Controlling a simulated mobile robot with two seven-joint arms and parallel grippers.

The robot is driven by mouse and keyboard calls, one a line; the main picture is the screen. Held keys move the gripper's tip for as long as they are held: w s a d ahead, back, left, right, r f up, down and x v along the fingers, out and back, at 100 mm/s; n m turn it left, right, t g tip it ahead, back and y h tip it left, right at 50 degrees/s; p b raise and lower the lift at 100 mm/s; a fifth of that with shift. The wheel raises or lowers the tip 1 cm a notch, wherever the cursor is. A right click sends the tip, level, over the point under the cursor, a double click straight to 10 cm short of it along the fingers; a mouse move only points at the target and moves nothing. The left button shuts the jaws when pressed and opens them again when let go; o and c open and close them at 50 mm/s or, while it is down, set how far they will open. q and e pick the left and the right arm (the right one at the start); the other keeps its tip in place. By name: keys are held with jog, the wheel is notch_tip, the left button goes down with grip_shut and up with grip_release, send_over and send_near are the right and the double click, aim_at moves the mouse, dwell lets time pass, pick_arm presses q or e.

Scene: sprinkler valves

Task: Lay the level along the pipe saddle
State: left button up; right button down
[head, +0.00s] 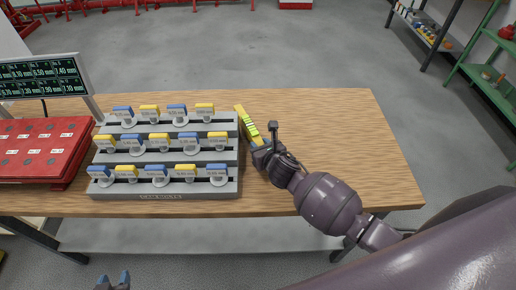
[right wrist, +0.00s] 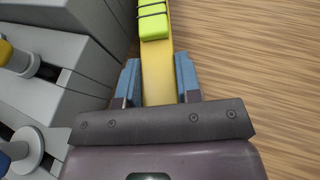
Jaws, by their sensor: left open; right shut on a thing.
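The level (head: 246,125) is a yellow bar with a bright green vial. It stands at the right end of the grey stepped rack, over the table. My right gripper (head: 260,146) is shut on its near end. In the right wrist view the level (right wrist: 157,75) runs away from between the blue fingertips (right wrist: 158,84), with the green vial (right wrist: 153,22) beyond them. My left gripper (head: 114,279) is open and empty at the bottom edge, in front of the table. I cannot identify a pipe saddle for sure in either view.
The grey stepped rack (head: 165,194) holds several blue and yellow tagged valves in three rows. Left of it are a red tray (head: 70,166) and a display (head: 42,76). The wooden table (head: 345,140) is clear on the right. Shelves (head: 490,85) stand far right.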

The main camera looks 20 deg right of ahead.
jog(key=shift+w+a+f, duration=0.1)
jog(key=shift+a+f, duration=0.3)
jog(key=shift+f, duration=0.2)
jog(key=c, duration=0.8)
grip_release()
